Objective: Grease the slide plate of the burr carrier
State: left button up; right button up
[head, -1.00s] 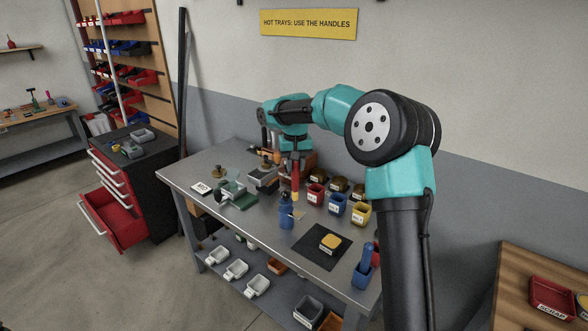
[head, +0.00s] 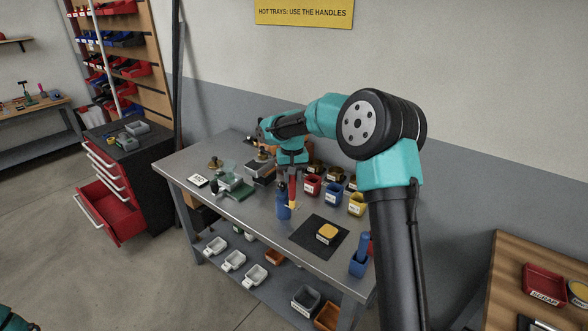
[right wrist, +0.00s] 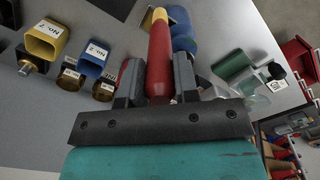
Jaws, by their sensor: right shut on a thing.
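My right gripper (head: 292,172) is shut on a red-handled tool (head: 293,188), which points down over the bench and looks like a brush. In the right wrist view the red handle (right wrist: 160,55) runs between the fingers, with a yellow tip (right wrist: 160,14) at its far end. The tip is close beside a blue bottle (head: 283,204); I cannot tell whether they touch. A green and grey device (head: 236,184) stands to the left on the bench. I cannot tell for sure that it is the burr carrier, and its slide plate is not clear. My left gripper is out of view.
Red, blue (head: 333,195) and yellow (head: 356,205) bins stand right of the tool. A blue holder (head: 359,263) stands at the right front corner.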

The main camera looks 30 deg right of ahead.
jog(key=w+d, duration=0.2)
jog(key=d, duration=0.2)
jog(key=shift+s+a+r, duration=0.35)
jog(key=shift+a+r, duration=0.35)
jog(key=shift+r, duration=0.6)
jog(key=shift+s+a+r, duration=0.35)
jog(key=shift+a+r, duration=0.3)
jog(key=shift+r, duration=0.7)
jog(key=shift+s+a+r, duration=0.35)
jog(key=shift+a+r, duration=0.35)
jog(key=shift+r, duration=0.6)
